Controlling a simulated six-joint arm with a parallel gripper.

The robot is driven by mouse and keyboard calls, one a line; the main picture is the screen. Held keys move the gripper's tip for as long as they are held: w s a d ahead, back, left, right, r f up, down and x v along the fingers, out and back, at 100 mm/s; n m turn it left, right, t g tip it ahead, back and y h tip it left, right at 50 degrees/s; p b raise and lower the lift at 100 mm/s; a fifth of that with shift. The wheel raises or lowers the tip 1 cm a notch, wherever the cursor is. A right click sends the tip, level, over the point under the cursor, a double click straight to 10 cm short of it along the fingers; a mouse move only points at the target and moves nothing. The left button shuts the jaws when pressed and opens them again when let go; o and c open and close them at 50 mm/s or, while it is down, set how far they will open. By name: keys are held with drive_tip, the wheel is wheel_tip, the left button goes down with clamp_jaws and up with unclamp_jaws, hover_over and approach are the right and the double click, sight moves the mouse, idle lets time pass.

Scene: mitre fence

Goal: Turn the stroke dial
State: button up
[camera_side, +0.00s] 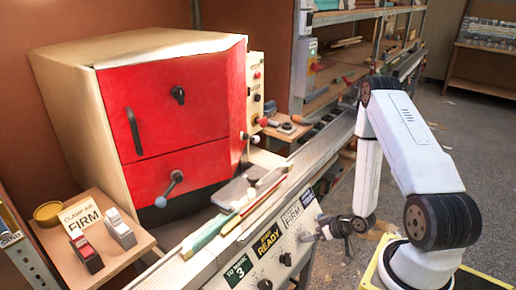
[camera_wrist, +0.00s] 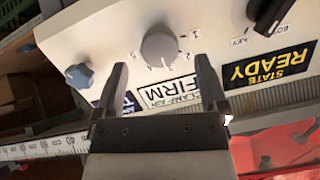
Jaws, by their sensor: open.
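A round light-grey dial (camera_wrist: 160,48) with scale marks around it is on the white panel in the wrist view. Its name is not legible, so I cannot confirm it is the stroke dial. My gripper (camera_wrist: 161,64) is open and empty, its two dark fingertips pointing at the panel to the left and right of the dial, with a gap on each side. I cannot tell how far the tips are from the panel. In the side view my gripper (camera_side: 326,230) is at the right end of the panel, close to its face, partly hiding that area.
A blue-grey knob (camera_wrist: 78,75) is left of the dial, and a black key switch (camera_wrist: 268,15) is at the upper right. Signs reading CLAMP AIR FIRM (camera_wrist: 165,88) and STATE READY (camera_wrist: 268,68) are on the panel (camera_side: 250,258). The red-fronted machine (camera_side: 190,115) stands behind.

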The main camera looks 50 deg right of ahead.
drive_tip(key=shift+v, duration=2.2)
drive_tip(key=w+a+r+n+g+h, duration=0.1)
drive_tip(key=w+a+r+g, duration=0.15)
drive_tip(key=r, duration=0.25)
drive_tip(key=w+a+r+n+g+h, duration=0.1)
drive_tip(key=w+a+r+g, duration=0.1)
drive_tip(key=w+r, duration=0.3)
drive_tip(key=s+a+r+g+y, duration=0.1)
drive_tip(key=s+a+r+g, duration=0.1)
drive_tip(key=a+r, duration=0.8)
drive_tip(key=s+a, duration=0.1)
drive_tip(key=a, duration=0.1)
drive_tip(key=shift+a, duration=0.3)
